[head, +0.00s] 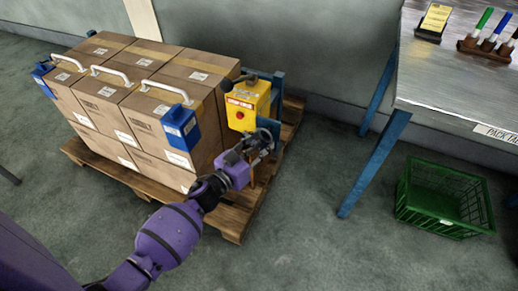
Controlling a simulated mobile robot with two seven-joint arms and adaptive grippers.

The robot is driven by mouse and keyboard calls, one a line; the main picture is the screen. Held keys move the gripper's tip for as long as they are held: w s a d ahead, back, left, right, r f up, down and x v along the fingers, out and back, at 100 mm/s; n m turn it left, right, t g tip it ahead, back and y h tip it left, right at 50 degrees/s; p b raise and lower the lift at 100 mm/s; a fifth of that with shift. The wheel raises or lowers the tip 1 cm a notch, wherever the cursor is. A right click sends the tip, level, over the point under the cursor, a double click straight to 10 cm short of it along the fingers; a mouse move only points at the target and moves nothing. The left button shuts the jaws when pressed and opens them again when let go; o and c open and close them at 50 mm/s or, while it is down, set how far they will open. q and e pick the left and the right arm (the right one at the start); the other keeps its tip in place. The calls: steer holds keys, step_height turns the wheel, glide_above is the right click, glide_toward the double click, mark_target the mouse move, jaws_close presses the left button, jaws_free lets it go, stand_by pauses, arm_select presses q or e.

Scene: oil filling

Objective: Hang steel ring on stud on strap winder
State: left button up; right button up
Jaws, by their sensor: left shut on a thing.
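The strap winder (239,112), a yellow box with a red button and red labels, is mounted by a blue frame at the right end of the carton stack. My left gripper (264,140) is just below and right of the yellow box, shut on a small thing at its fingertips. This appears to be the steel ring, but it is too small and dark to make out clearly. The stud cannot be made out; the gripper may hide it. My right gripper is not in view.
Stacked cartons (165,62) with white handles and blue corner pieces stand on a wooden pallet (235,222). A metal-topped table (440,85) with blue legs is at right, carrying markers. A green crate (445,222) sits on the floor. Floor between pallet and table is clear.

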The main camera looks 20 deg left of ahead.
arm_select(q)
steer(key=shift+w+f+b, duration=0.35)
steer(key=shift+w+f, duration=0.05)
steer(key=shift+w, duration=0.25)
steer(key=shift+f, duration=0.15)
steer(key=shift+f, duration=0.1)
steer(key=o, duration=1.1)
steer(key=shift+w, duration=0.15)
steer(key=shift+o, duration=0.2)
steer(key=shift+s, duration=0.25)
steer(key=v, duration=0.7)
steer(key=shift+s, duration=0.25)
